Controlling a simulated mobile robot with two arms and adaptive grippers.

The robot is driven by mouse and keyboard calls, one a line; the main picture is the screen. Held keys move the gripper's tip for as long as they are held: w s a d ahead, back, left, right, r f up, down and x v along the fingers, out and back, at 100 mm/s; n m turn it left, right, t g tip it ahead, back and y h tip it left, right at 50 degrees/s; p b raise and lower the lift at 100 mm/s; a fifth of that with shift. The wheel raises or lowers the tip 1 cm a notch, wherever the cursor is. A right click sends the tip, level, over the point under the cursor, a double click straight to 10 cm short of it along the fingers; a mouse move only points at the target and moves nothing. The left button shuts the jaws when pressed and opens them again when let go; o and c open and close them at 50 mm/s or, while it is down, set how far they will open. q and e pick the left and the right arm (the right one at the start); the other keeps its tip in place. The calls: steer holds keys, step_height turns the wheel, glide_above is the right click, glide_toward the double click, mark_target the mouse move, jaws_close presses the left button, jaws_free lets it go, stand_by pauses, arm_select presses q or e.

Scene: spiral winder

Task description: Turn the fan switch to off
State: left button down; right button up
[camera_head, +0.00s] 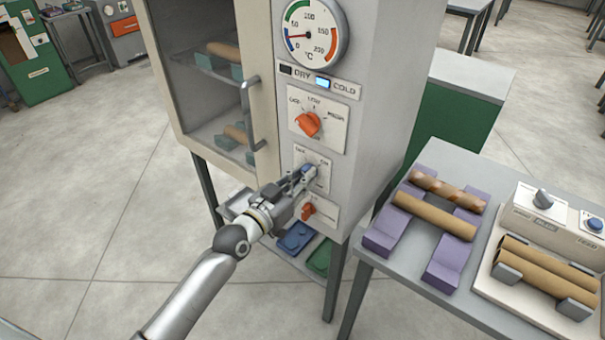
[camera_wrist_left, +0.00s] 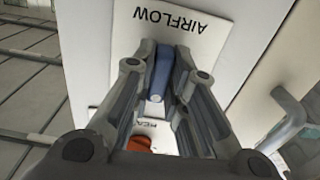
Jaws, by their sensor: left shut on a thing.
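The blue fan switch (camera_head: 308,170) is on a white plate with OFF and ON marks, in the middle of the cabinet's control panel. My left gripper (camera_head: 304,176) reaches it from the lower left. In the left wrist view the blue switch (camera_wrist_left: 161,72) sits between the two fingers of the left gripper (camera_wrist_left: 160,88), on a plate lettered AIRFLOW, seen upside down. The fingers are shut on the switch and touch it on both sides. The fingers hide part of the plate, and I cannot tell exactly where the switch points. My right gripper is not in view.
A larger orange dial (camera_head: 308,123) is above the switch, and a small orange switch (camera_head: 308,210) is just below. The cabinet door handle (camera_head: 250,115) stands out to the left. A table (camera_head: 390,290) with tubes on purple supports is at the right.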

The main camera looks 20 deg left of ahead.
arm_select(q)
steer(key=n+p, duration=0.2)
steer(key=n, duration=0.5)
steer(key=shift+n, duration=0.3)
stand_by(0.5)
steer(key=c, duration=1.4)
jaws_free()
steer(key=shift+c, duration=0.2)
